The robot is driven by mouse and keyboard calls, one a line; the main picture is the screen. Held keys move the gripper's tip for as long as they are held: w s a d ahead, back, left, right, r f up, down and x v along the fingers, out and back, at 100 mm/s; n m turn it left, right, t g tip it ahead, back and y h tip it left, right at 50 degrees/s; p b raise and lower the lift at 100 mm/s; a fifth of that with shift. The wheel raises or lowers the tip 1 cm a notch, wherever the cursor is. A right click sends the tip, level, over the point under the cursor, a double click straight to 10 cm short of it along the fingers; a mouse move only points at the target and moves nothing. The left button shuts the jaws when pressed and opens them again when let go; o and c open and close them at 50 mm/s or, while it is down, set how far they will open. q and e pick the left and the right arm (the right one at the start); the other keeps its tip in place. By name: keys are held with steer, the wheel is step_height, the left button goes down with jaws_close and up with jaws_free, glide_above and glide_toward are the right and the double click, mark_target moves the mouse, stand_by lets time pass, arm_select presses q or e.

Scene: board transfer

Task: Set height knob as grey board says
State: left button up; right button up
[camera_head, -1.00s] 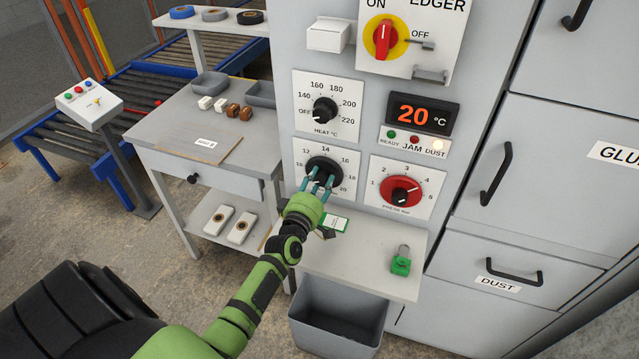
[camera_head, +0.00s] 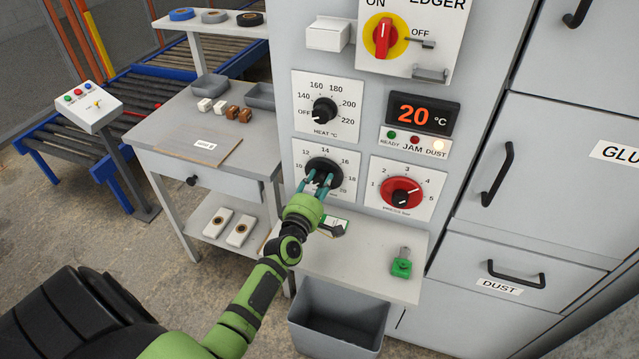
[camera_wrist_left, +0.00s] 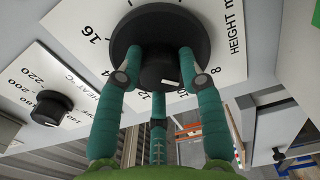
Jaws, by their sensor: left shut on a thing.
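The black height knob (camera_head: 321,171) sits on a white dial plate (camera_head: 349,187) on the grey machine front, below the heat dial. My left gripper (camera_head: 318,182) is shut on this knob. Its teal fingers reach around the knob in the left wrist view (camera_wrist_left: 158,82). There, a white mark on the knob faces the small numbers 10 and 12; the exact setting is hard to tell. A grey-brown board (camera_head: 225,153) with a small white label (camera_head: 205,144) lies on the side table; its writing is too small to read. My right gripper is not in view.
The heat knob (camera_head: 324,110) is above and a red-ringed dial (camera_head: 400,192) is to the right. Below, a shelf (camera_head: 360,262) carries a partly hidden green-edged card and a green padlock (camera_head: 401,265). A grey bin (camera_head: 340,325) stands underneath.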

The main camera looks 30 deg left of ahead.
arm_select(q)
steer(key=shift+a+r, duration=0.15)
steer(key=shift+a, duration=0.05)
steer(key=o, duration=1.1)
steer(key=shift+o, duration=0.2)
steer(key=shift+s, duration=0.1)
steer(key=shift+s+d, duration=0.2)
steer(key=shift+s, duration=0.05)
steer(key=v, duration=1.1)
steer(key=shift+s, duration=0.2)
